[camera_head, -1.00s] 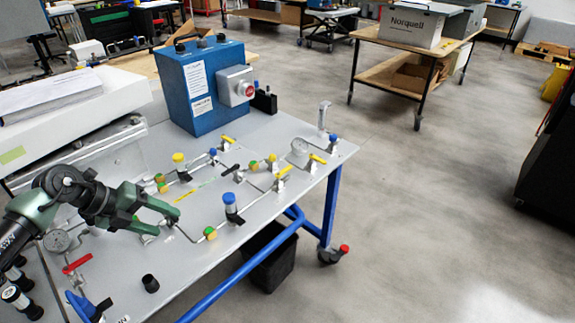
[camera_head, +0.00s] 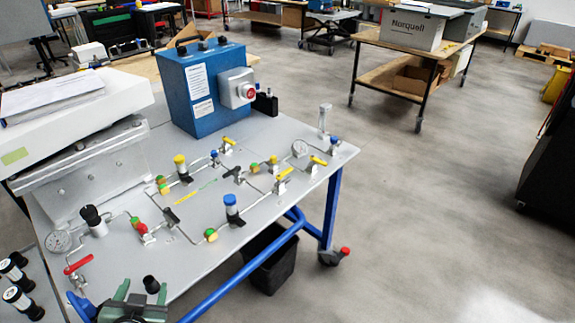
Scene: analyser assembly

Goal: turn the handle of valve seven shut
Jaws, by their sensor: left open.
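A flat panel (camera_head: 215,240) carries thin pipes and several valves. No number is readable, so I cannot tell which is valve seven. A red lever (camera_head: 78,264) is at the lower left and a black lever (camera_head: 171,216) right of it. Another black lever (camera_head: 233,171) is mid-panel. Yellow levers (camera_head: 283,175) stand to the right, one near the right edge (camera_head: 318,160) and one at the back (camera_head: 228,141). My left gripper (camera_head: 141,291) is open and empty at the bottom edge, below the levers, its two fingers spread. My right gripper is not in view.
A blue box with a red button (camera_head: 195,90) stands at the panel's back. A gauge (camera_head: 59,241) and a black-capped fitting (camera_head: 92,217) are at left. Open floor (camera_head: 430,230) lies to the right.

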